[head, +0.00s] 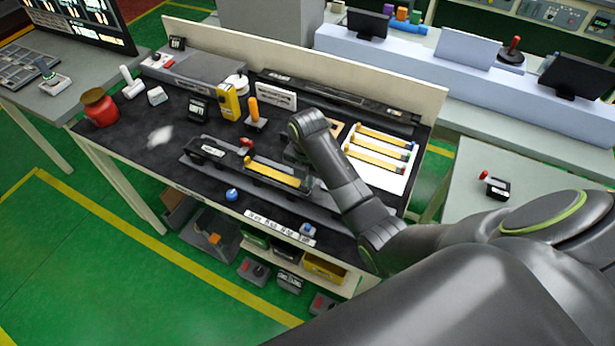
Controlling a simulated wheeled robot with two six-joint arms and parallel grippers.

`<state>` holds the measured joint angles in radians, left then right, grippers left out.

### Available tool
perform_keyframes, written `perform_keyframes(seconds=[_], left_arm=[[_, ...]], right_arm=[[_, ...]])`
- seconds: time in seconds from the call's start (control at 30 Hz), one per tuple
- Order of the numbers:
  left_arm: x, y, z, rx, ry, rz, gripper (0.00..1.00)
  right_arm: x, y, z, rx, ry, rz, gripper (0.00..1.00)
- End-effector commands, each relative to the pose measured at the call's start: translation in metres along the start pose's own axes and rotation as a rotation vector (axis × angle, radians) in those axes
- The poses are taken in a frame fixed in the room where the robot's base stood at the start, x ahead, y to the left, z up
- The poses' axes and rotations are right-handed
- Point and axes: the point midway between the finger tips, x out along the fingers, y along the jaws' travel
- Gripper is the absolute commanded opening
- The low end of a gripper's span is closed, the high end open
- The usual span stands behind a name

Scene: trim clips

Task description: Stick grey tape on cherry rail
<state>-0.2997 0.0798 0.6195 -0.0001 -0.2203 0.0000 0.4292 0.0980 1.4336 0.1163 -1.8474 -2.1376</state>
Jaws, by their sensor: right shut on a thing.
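My right arm reaches in from the right over the black bench. Its gripper (297,153) is low over the bench, mostly hidden behind my own wrist. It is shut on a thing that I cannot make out. Just left of it, a long dark fixture (225,160) lies on the bench with a yellow strip (275,172) along its right part. To the right of my wrist, a white sheet (392,180) carries several tan-yellow strips with coloured ends. I cannot tell which piece is the grey tape or the cherry rail. My left gripper is out of view.
A yellow device (229,102), an orange-handled tool (254,114) and a red jar (99,107) stand on the bench. A blue knob (232,194) is near the front edge. A low cream wall (300,65) closes the back. Bins sit on the shelf below.

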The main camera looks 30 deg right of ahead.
Motion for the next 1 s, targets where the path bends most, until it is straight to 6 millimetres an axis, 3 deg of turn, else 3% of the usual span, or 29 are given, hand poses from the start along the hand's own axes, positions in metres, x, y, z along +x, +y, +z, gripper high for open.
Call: perform_keyframes(seconds=[1.0], left_arm=[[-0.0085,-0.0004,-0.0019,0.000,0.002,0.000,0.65]], right_arm=[[-0.0007,-0.0002,-0.0004,0.000,0.001,-0.001,0.00]])
